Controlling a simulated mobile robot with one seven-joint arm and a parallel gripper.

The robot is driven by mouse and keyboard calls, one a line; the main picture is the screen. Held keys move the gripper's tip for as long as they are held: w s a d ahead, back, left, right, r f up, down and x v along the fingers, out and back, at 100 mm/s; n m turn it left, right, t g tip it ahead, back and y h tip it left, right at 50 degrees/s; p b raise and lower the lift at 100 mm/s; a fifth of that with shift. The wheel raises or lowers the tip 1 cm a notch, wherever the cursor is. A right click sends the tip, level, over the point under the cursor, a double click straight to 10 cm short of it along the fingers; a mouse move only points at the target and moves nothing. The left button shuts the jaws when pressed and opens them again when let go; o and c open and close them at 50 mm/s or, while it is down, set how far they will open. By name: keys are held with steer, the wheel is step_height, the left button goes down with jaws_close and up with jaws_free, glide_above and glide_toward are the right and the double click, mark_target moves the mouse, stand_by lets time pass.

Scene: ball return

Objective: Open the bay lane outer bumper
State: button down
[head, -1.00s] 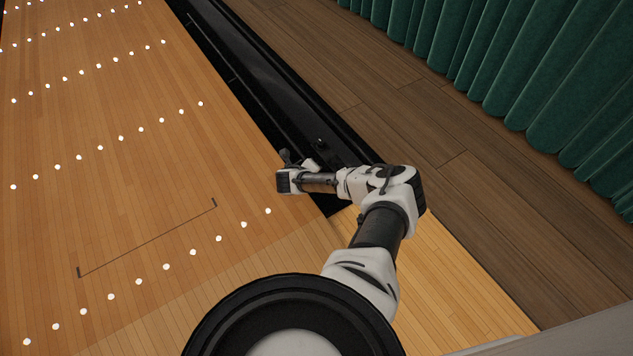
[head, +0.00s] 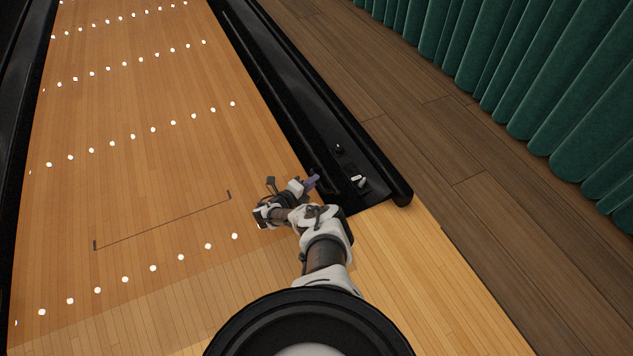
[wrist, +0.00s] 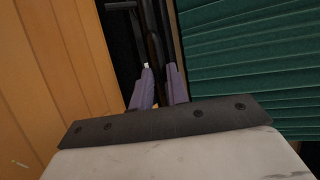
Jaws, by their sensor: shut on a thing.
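The bay lane outer bumper (head: 268,88) is a thin dark rail along the right edge of the wooden lane. My gripper (head: 312,181) is at the near end of this rail in the head view. In the wrist view its purple fingers (wrist: 160,88) point up the gutter and are shut on a dark bar (wrist: 153,45), which appears to be the bumper rail. The exact contact is small and partly hidden between the fingers. The bumper's near end is partly hidden by my gripper.
A brown plank floor (head: 400,90) and a green curtain (head: 560,90) are further right. The lane (head: 150,180) is clear.

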steer(key=shift+s+a+f+t+h, duration=0.15)
steer(key=shift+a+f+t+h, duration=0.1)
steer(key=shift+a+t+h, duration=0.05)
steer(key=shift+a, duration=0.1)
stand_by(0.3)
steer(key=c, duration=1.4)
jaws_free()
steer(key=shift+o, duration=0.2)
steer(key=p+v, duration=0.5)
steer(key=v, duration=0.8)
steer(key=shift+s+a+f, duration=0.1)
steer(key=shift+s+a, duration=0.2)
steer(key=shift+c, duration=0.4)
